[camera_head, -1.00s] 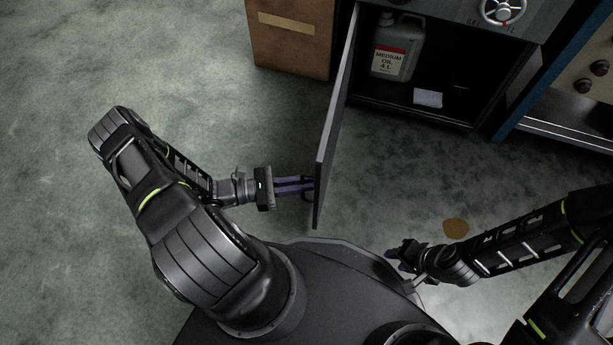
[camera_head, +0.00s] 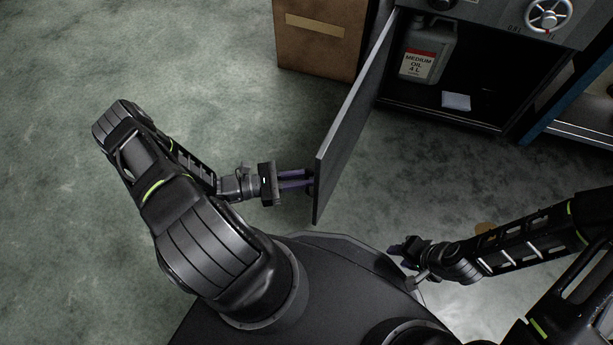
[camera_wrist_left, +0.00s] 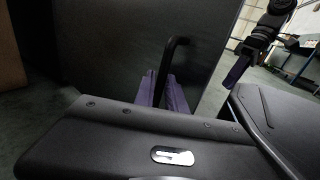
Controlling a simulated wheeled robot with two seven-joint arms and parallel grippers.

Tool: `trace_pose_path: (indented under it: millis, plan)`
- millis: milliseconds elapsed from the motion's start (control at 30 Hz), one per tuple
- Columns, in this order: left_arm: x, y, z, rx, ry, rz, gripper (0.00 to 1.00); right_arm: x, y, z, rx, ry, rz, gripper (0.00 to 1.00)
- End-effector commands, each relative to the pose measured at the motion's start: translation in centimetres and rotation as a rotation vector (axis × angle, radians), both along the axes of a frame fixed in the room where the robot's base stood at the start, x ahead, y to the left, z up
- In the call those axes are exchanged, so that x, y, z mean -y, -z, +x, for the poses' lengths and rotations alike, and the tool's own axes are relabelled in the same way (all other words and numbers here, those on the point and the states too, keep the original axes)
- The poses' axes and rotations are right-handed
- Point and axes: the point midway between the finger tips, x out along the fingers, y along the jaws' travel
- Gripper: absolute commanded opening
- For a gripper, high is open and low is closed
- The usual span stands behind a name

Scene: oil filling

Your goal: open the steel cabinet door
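The steel cabinet (camera_head: 505,30) stands at the upper right with its grey door (camera_head: 350,125) swung wide open toward me. My left gripper (camera_head: 308,181) is at the door's outer face near its free edge. In the left wrist view the black bar handle (camera_wrist_left: 168,62) rises between the purple fingers of the left gripper (camera_wrist_left: 162,92), which look closed around it. My right gripper (camera_head: 398,252) hangs low, right of the door and apart from it. Its fingers are too small and dark to judge.
Inside the cabinet are a grey oil jug (camera_head: 428,50) and a pale box (camera_head: 456,101). A brown cardboard box (camera_head: 320,45) stands left of the cabinet, behind the door. A brown floor spot (camera_head: 486,229) lies near my right arm. The floor at left is clear.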

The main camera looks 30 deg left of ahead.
Motion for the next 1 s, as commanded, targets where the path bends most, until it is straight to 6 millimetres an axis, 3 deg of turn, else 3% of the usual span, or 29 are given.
trace_pose_path:
  millis: [200,567,1000]
  plan:
    - [0.0,0.0,0.0,0.002,0.000,0.000,0.33,0.0,0.0,0.0,0.000,0.000,0.000,0.36]
    - [-0.5,-0.1,-0.3,0.002,-0.001,0.002,0.33,0.0,-0.1,0.0,-0.001,0.000,0.000,0.36]
    - [-5.5,-0.1,-4.2,0.002,-0.002,0.002,0.33,0.0,-1.1,-0.2,-0.005,-0.003,0.001,0.36]
